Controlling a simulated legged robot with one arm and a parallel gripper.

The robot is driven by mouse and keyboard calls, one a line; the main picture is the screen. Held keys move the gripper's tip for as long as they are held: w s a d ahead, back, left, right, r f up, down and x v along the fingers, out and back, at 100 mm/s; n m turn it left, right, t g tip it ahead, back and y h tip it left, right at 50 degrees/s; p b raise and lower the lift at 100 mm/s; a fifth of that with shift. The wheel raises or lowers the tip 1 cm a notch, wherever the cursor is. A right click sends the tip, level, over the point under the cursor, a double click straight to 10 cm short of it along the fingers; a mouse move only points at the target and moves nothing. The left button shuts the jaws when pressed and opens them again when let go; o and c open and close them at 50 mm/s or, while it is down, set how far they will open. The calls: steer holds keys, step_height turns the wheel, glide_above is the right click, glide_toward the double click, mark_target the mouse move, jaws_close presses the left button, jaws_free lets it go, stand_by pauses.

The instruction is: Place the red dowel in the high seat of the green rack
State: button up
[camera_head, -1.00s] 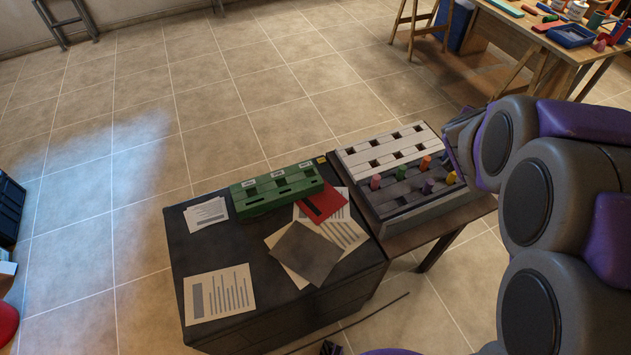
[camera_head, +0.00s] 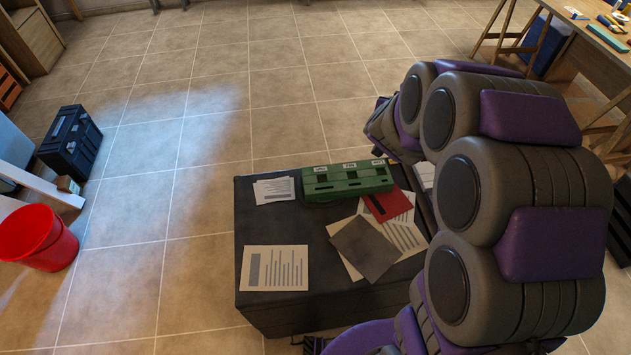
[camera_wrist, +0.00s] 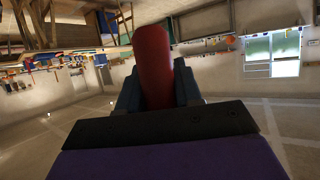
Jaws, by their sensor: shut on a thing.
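The green rack (camera_head: 345,181) stands on the far right part of the black cabinet, with small white labels along its back edge. Its slots look empty. In the wrist view, my gripper (camera_wrist: 158,92) is shut on the red dowel (camera_wrist: 154,65), which sticks out beyond the fingers. In the head view my arm reaches up on the right, with the wrist (camera_head: 385,128) behind and right of the rack, above the floor. The fingers and the dowel are hidden or too small to make out there.
The black cabinet top (camera_head: 262,222) carries white papers (camera_head: 275,267), a grey sheet (camera_head: 366,248) and a red booklet (camera_head: 388,204). My arm hides most of the grey-white peg rack on the right. A red bucket (camera_head: 38,240) and a dark case (camera_head: 70,140) stand on the floor at left.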

steer(key=s+a+f+n+y+p, duration=0.1)
steer(key=a+f+n+y, duration=0.25)
steer(key=f, duration=0.85)
steer(key=s+a+f+n+y+p, duration=0.1)
steer(key=a+f+n+y, duration=0.3)
steer(key=f, duration=0.7)
steer(key=s+a+f+y, duration=0.2)
steer(key=s+a+f, duration=0.5)
steer(key=shift+n+g, duration=0.3)
steer(key=shift+n, duration=0.15)
steer(key=w+a, duration=0.1)
steer(key=w, duration=0.4)
steer(key=w+a+f, duration=0.1)
steer(key=w+a, duration=0.1)
steer(key=w, duration=0.3)
steer(key=w+a+b, duration=0.1)
steer(key=w, duration=0.4)
steer(key=shift+w+a+f, duration=0.15)
steer(key=shift+a+f, duration=0.15)
steer(key=shift+f, duration=0.1)
steer(key=shift+w+f, duration=0.15)
steer(key=shift+f, duration=0.05)
steer(key=shift+f+b, duration=0.4)
steer(key=shift+f, duration=1.2)
steer(key=shift+f, duration=0.1)
steer(key=o, duration=1)
